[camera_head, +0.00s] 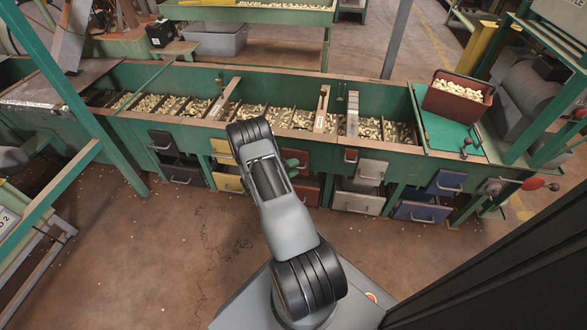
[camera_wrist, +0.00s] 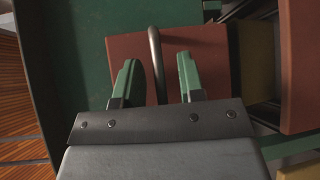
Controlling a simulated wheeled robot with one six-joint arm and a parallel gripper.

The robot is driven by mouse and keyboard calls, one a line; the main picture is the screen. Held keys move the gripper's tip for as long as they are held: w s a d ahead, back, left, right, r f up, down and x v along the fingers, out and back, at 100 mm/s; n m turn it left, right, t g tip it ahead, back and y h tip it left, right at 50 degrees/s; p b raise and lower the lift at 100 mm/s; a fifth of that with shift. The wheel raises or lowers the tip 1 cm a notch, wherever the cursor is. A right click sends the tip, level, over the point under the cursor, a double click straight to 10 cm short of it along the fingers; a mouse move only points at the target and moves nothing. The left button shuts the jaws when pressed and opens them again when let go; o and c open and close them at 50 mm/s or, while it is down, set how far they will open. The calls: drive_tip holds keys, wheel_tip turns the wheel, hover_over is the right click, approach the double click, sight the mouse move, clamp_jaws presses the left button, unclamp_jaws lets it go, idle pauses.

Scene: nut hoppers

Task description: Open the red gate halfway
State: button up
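The red gate (camera_wrist: 205,48) fills the upper middle of the wrist view, with a grey bar handle (camera_wrist: 155,45) standing out from it. My gripper (camera_wrist: 158,80) is open, with one green-padded finger on each side of the handle. The gaps beside the handle still show, so the fingers do not look closed on it. How far the gate stands open is unclear.
Near my arm, a red drawer (camera_head: 307,192) shows below in the head view. Yellow (camera_head: 228,180), white (camera_head: 372,172) and blue (camera_head: 446,182) fronts stand to either side. A brown crate of nuts (camera_head: 458,98) stands on the bench's right end.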

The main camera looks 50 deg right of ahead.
drive_tip(key=shift+d, duration=0.1)
drive_tip(key=shift+c, duration=0.3)
clamp_jaws()
